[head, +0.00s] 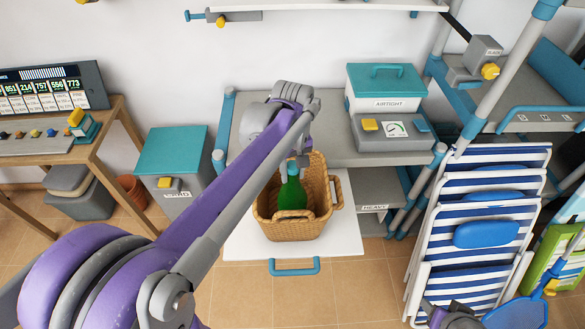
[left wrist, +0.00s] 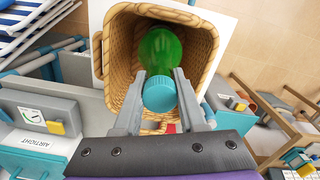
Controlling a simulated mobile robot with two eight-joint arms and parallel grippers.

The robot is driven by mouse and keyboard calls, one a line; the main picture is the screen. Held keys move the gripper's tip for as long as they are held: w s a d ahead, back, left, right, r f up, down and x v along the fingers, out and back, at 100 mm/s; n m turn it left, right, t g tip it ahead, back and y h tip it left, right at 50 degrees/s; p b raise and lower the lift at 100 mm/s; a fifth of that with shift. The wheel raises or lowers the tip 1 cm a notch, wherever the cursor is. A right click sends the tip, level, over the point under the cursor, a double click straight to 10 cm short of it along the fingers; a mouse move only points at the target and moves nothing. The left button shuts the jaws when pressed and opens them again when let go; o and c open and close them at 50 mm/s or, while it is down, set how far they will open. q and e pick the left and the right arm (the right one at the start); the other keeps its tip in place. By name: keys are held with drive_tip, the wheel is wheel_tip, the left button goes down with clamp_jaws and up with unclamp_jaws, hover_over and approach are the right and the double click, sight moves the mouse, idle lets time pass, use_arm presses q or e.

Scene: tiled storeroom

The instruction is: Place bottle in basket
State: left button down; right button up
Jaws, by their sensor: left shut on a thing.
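A green bottle (head: 292,192) with a teal cap is within the opening of a woven tan basket (head: 318,224). My left gripper (head: 298,161) comes down over the basket and is shut on the bottle near its cap. In the left wrist view, the gripper's fingers (left wrist: 160,92) lie on either side of the teal cap, with the green bottle (left wrist: 160,48) inside the basket rim (left wrist: 105,70). Whether the bottle's base touches the basket floor is hidden. A dark part of what looks like my right gripper (head: 450,318) shows at the bottom edge; its fingers cannot be made out.
The basket stands on a white pulled-out board (head: 255,243) with a teal handle. Behind it is a grey shelf (head: 330,148) with an airtight box (head: 386,88) and a gauge device (head: 393,133). Striped folding chairs (head: 475,225) stand right; a teal-lidded bin (head: 172,165) stands left.

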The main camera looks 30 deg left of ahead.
use_arm(q)
drive_tip(key=shift+f, duration=0.1)
drive_tip(key=shift+c, duration=2.4)
unclamp_jaws()
wheel_tip(320, 180, up, 12)
drive_tip(key=shift+f+p, duration=0.1)
drive_tip(key=shift+p, duration=0.25)
drive_tip(key=shift+s+d, duration=0.1)
drive_tip(key=shift+s, duration=0.05)
drive_tip(key=s+d+f+m+t, duration=0.3)
drive_tip(key=s+f+m, duration=0.2)
drive_tip(key=f, duration=0.3)
drive_tip(key=s+d+f+m+t, duration=0.2)
drive_tip(key=s+d+f+m, duration=0.1)
drive_tip(key=s+f, duration=0.4)
drive_tip(key=shift+s+d+f+m+t, duration=0.15)
drive_tip(key=shift+s+f+m+t, duration=0.25)
drive_tip(key=shift+m, duration=0.5)
drive_tip(key=shift+w+f, duration=0.1)
